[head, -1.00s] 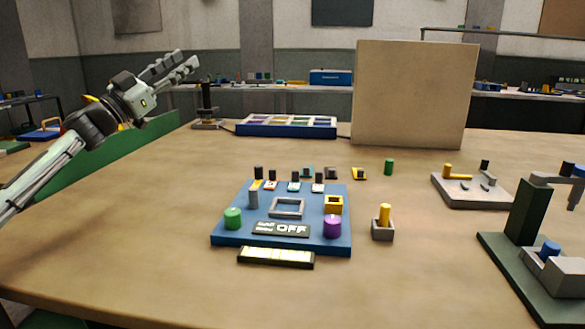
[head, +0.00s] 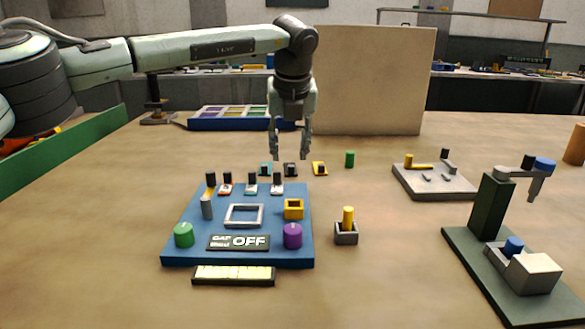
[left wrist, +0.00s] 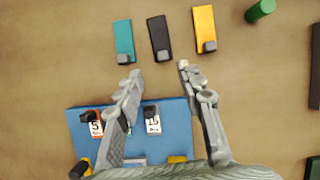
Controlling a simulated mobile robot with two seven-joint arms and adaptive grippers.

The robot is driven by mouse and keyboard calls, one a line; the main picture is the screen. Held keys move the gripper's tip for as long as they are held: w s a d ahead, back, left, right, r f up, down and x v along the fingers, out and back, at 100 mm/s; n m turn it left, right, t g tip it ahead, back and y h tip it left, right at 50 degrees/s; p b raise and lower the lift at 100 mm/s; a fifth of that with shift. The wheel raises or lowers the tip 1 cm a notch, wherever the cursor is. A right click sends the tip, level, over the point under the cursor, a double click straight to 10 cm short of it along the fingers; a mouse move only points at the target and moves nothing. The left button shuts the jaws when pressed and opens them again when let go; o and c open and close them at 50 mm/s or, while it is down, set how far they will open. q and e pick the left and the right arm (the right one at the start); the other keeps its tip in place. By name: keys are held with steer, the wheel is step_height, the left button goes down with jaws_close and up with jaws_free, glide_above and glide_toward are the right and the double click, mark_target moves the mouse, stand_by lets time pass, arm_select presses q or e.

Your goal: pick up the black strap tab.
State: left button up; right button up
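The black strap tab (left wrist: 158,34) lies flat on the table in the left wrist view, with a dark grey block at its near end. It is between a teal tab (left wrist: 124,38) and a yellow tab (left wrist: 204,26). In the head view the black strap tab (head: 290,170) sits just behind the blue board. My left gripper (head: 290,157) points down above it, open and empty. In the left wrist view its fingertips (left wrist: 160,70) are apart, on the near side of the tab's block. My right gripper is not in view.
The blue board (head: 180,248) with knobs and an OFF plate stands in front of the tabs. A green cylinder (head: 350,159) stands to the right. A beige panel (head: 375,80) rises behind. A green stand (head: 490,220) is at the right.

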mark_target(291, 168)
arm_select(q)
steer(key=x, duration=0.3)
steer(key=p+x, duration=0.1)
steer(key=x, duration=0.1)
steer(key=shift+d+r, duration=0.1)
steer(key=shift+d, duration=0.2)
jaws_close()
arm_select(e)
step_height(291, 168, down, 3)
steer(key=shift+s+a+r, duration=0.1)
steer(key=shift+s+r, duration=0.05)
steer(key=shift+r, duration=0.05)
